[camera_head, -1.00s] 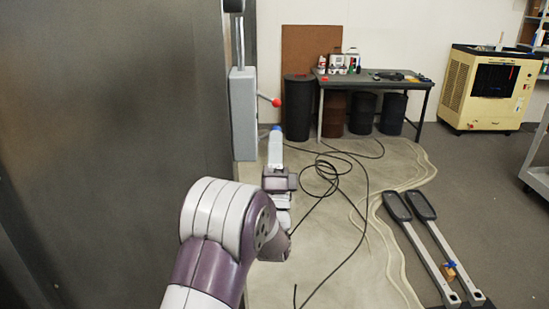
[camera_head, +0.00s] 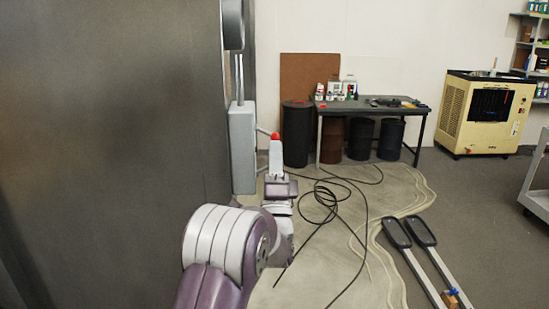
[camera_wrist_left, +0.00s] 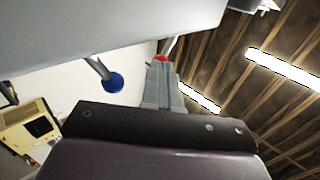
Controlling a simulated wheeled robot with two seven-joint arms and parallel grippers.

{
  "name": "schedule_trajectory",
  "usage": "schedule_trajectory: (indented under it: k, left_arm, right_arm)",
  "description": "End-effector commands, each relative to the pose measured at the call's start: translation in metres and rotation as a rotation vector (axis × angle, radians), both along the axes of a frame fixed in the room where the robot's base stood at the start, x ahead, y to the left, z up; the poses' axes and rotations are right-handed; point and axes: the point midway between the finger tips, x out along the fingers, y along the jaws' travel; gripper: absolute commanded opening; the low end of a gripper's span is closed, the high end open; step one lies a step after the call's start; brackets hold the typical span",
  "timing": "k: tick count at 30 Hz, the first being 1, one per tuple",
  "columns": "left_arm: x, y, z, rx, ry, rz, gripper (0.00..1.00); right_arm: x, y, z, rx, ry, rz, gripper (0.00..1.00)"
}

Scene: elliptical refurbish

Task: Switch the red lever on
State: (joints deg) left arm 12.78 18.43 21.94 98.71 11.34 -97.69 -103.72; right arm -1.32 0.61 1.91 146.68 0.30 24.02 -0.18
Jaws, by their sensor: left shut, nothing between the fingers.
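The red lever has a round red knob (camera_head: 275,136) on a thin rod sticking out from the right side of a grey wall box (camera_head: 242,150). My left gripper (camera_head: 276,147) is shut and empty, upright just below the red knob, its tip overlapping it in the head view. Whether they touch is unclear. In the left wrist view the red knob (camera_wrist_left: 160,59) peeks out behind the tip of the left gripper (camera_wrist_left: 160,75), which hides most of it. A second lever with a blue knob (camera_wrist_left: 113,83) shows there to the left. My right gripper is out of view.
A large dark grey panel (camera_head: 110,130) fills the left side. Black cables (camera_head: 325,205) lie on the floor to the right of my arm. A table (camera_head: 370,108) with drums under it and a yellow machine (camera_head: 487,115) stand farther back.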

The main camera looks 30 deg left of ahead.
Motion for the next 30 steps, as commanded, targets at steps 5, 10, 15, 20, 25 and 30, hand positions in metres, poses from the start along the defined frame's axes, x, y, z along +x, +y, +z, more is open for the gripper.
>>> schedule_trajectory:
  k: [5,10,15,20,25,30]
  left_arm:
    - [0.001,-0.002,0.0,-0.021,-0.014,-0.001,0.0]
    - [0.002,-0.003,0.001,-0.045,-0.029,-0.001,0.0]
    - [0.003,-0.005,0.003,-0.084,-0.055,-0.003,0.0]
    - [0.005,-0.009,0.006,-0.155,-0.1,-0.003,0.0]
    - [0.008,-0.014,0.014,-0.276,-0.173,-0.005,0.0]
    - [0.011,-0.018,0.027,-0.416,-0.258,-0.004,0.0]
  right_arm:
    - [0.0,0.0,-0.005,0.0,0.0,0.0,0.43]
    - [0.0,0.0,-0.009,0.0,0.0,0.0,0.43]
    - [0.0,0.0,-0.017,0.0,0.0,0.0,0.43]
    - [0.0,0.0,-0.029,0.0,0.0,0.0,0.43]
    - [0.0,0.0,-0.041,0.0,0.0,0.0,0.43]
    - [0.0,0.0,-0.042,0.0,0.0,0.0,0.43]
